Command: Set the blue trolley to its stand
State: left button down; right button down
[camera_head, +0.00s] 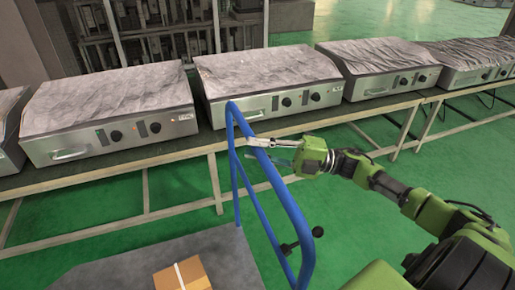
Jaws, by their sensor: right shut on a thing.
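The blue trolley shows at the bottom middle by its blue tube handle (283,200) and its flat grey deck (228,258). My right gripper (262,143) comes in from the right on a green and black arm. It is shut on the blue handle near its upper bend. The trolley's lower part is cut off by the frame edge. I cannot make out a stand for it. My left gripper is not in view.
A cardboard box (182,276) rests on the deck. A long bench (185,148) with several covered steel heating units (268,82) crosses behind the handle, close to it. Green floor (350,225) lies open on the right, under my right arm.

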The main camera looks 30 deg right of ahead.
jog(key=shift+a, duration=0.1)
jog(key=shift+a, duration=0.2)
jog(key=w+a, duration=0.3)
jog(key=a, duration=0.9)
jog(key=w+a+p, duration=0.1)
jog(key=w+a, duration=0.2)
jog(key=a, duration=1)
jog(key=w+a+p, duration=0.1)
jog(key=w+a, duration=0.2)
jog(key=a, duration=1)
jog(key=shift+w, duration=0.1)
jog(key=c, duration=1.9)
grip_release()
jog(key=v, duration=1.2)
jog(key=shift+f, duration=0.1)
